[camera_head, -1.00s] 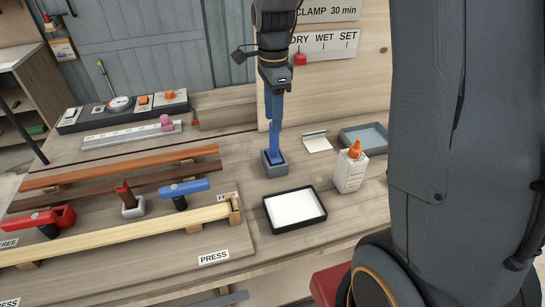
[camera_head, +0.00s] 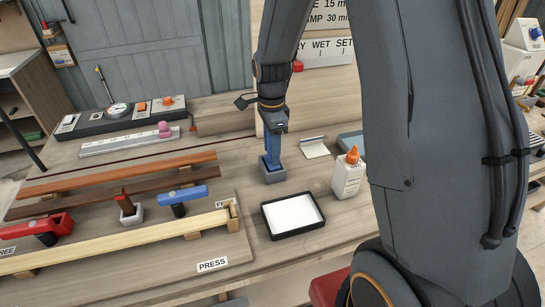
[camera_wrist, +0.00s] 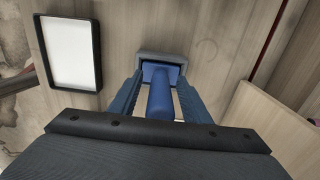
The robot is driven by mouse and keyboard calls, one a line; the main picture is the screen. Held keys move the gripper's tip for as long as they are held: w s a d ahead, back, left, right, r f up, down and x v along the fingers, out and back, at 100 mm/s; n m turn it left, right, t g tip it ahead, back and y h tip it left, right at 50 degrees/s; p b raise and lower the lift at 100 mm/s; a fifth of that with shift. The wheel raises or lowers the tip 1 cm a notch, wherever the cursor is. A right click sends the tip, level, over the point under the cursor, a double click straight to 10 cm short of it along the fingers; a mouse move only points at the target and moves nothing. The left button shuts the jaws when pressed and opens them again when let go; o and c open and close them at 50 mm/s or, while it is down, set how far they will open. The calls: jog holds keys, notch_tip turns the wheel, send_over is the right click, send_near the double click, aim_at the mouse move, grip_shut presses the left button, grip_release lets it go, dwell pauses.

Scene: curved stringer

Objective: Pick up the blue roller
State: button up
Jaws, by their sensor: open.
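The blue roller (camera_wrist: 160,98) stands upright in a small grey holder (camera_head: 273,175) on the workbench. In the wrist view its handle lies between the two fingers of my gripper (camera_wrist: 160,88), with its lower end in the grey holder (camera_wrist: 148,55). In the head view my gripper (camera_head: 272,150) is directly above the holder, pointing down, with its fingers low around the roller. The fingers and the roller are both blue and partly merge there. The gripper is open, one finger on each side of the handle.
A black-rimmed white tray (camera_head: 266,224) lies in front of the holder. A glue bottle (camera_head: 347,178) stands to the right, with a notepad (camera_head: 315,149) behind it. Clamps and wooden strips (camera_head: 130,240) fill the left. A blue-handled clamp (camera_head: 182,195) is nearest there.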

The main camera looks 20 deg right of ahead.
jog(key=shift+f, duration=0.15)
grip_shut()
notch_tip(320, 180, up, 10)
jog(key=shift+r+b, duration=0.1)
jog(key=shift+b, duration=1.15)
